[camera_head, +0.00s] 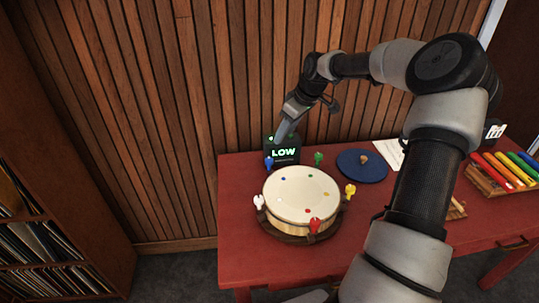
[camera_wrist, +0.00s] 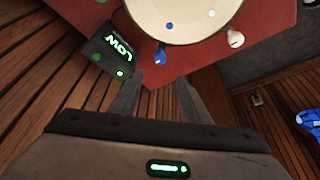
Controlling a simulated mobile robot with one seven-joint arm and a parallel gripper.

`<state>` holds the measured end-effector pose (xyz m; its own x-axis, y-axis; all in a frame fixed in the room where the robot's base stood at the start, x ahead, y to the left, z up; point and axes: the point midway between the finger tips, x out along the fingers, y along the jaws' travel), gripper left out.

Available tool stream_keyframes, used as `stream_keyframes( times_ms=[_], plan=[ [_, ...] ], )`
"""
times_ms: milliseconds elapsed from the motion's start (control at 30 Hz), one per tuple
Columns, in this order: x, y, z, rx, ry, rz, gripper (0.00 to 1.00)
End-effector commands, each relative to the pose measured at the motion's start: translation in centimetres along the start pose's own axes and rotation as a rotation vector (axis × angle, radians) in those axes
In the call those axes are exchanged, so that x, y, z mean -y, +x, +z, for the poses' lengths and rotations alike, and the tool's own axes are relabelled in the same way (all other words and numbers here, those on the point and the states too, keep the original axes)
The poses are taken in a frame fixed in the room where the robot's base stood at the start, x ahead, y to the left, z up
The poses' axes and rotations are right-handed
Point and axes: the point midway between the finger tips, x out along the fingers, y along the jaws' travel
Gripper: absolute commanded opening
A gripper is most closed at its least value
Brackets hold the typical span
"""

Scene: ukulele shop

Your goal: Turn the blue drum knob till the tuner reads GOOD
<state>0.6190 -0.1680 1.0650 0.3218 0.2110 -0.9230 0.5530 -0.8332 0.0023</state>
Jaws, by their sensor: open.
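The drum (camera_head: 301,195) stands on the red table with coloured knobs around its rim. The blue knob (camera_head: 268,162) is at its back left, in front of the tuner (camera_head: 284,151). The tuner's screen reads LOW in green letters. My gripper (camera_head: 279,138) is above the back of the drum, near the tuner and blue knob. In the wrist view the blue knob (camera_wrist: 160,55) is ahead of my open gripper (camera_wrist: 157,85), apart from the fingers. The tuner (camera_wrist: 112,58) is left of it there. The fingers are empty.
White (camera_head: 259,201), red (camera_head: 314,226), yellow (camera_head: 350,191) and green (camera_head: 318,158) knobs ring the drum. A blue disc (camera_head: 362,165) lies to its right, with coloured tubes (camera_head: 505,169) farther right. A slatted wall (camera_head: 200,100) stands close behind the table.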

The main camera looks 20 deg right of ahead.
Motion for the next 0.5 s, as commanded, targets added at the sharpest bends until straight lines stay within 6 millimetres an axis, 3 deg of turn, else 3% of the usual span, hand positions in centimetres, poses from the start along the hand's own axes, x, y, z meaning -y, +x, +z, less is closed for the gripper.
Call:
stream_keyframes(
  times_ms=[500],
  plan=[
    [0.2, 11.3, 0.0, 0.001, 0.002, -0.004, 0.43]
  ],
)
